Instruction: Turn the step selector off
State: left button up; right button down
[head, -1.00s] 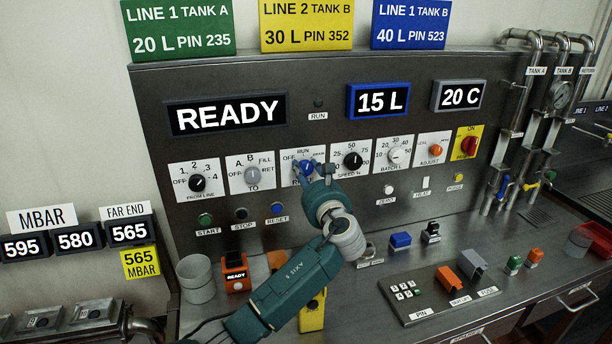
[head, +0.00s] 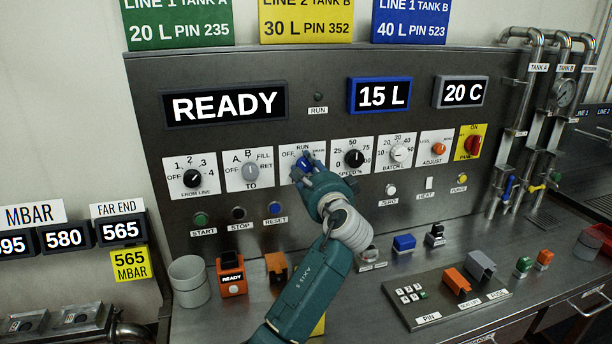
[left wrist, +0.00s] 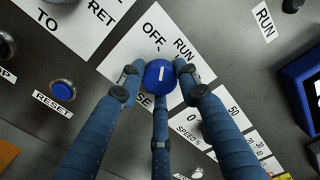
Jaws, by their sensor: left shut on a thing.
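The step selector is a blue knob (head: 304,163) on a white card (head: 290,153) marked OFF and RUN, with other labels partly covered. My left gripper (head: 306,175) reaches it from below right and covers much of it. In the left wrist view, the fingers of my left gripper (left wrist: 160,90) are closed around the blue knob (left wrist: 161,84), touching its sides. Its white pointer line points up the picture, close to the OFF label and left of RUN. My right gripper is out of view.
Neighbouring knobs sit close by: the grey TO knob (head: 250,171) on the left and the black SPEED knob (head: 354,158) on the right. Below are the START (head: 201,219), STOP (head: 238,213) and RESET (head: 274,208) buttons. The READY display (head: 224,104) is above.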

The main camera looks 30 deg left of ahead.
pick_arm(q)
jog(key=shift+w+d+f+n+b, duration=0.15)
jog(key=shift+f+n+b, duration=0.25)
jog(key=shift+n, duration=0.3)
jog(key=shift+r, duration=0.15)
jog(key=shift+n, duration=0.4)
jog(key=shift+r, duration=0.1)
jog(key=o, duration=0.9)
jog(key=shift+o, duration=1.1)
jog(key=shift+d+r, duration=0.1)
jog(key=shift+r, duration=0.05)
jog(key=v, duration=1.2)
